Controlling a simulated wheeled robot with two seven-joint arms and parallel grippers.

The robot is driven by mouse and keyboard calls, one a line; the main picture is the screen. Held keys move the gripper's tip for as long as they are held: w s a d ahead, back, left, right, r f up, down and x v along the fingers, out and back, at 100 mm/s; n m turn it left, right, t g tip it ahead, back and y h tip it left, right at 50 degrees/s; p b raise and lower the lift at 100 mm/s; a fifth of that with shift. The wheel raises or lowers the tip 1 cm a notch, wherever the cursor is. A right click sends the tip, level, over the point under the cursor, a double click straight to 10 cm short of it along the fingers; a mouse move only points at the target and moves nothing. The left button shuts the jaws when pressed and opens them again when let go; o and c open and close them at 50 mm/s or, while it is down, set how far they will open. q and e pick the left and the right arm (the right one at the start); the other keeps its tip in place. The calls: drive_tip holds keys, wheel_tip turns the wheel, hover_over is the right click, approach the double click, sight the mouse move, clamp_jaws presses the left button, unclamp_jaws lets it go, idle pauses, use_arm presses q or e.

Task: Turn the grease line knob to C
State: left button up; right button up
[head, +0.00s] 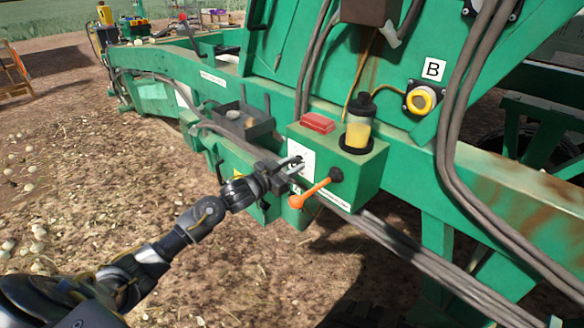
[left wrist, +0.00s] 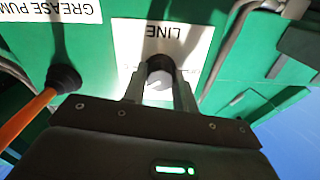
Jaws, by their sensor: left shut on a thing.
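My left gripper (head: 291,166) is at the front face of the green grease box (head: 345,178), by a white label plate (head: 305,156). In the left wrist view its two fingers (left wrist: 160,92) are shut on the dark round grease line knob (left wrist: 159,68), one on each side. A pale pointer-like part of the knob shows between the fingers. The label plate (left wrist: 190,40) reads "LINE" upside down there. The letter marks around the knob are not readable, so I cannot tell its setting. My right gripper is in neither view.
An orange-handled lever (head: 315,190) sticks out close to the right of my left gripper. A yellow grease reservoir (head: 358,130) and a red block (head: 318,122) sit on the box. A dark open tray (head: 242,120) is behind on the left.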

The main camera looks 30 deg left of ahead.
use_arm(q)
drive_tip(key=m+b, duration=0.2)
drive_tip(key=m, duration=0.3)
drive_tip(key=shift+m, duration=0.3)
drive_tip(key=shift+m+b, duration=0.45)
drive_tip(key=shift+m, duration=0.35)
drive_tip(key=o, duration=1)
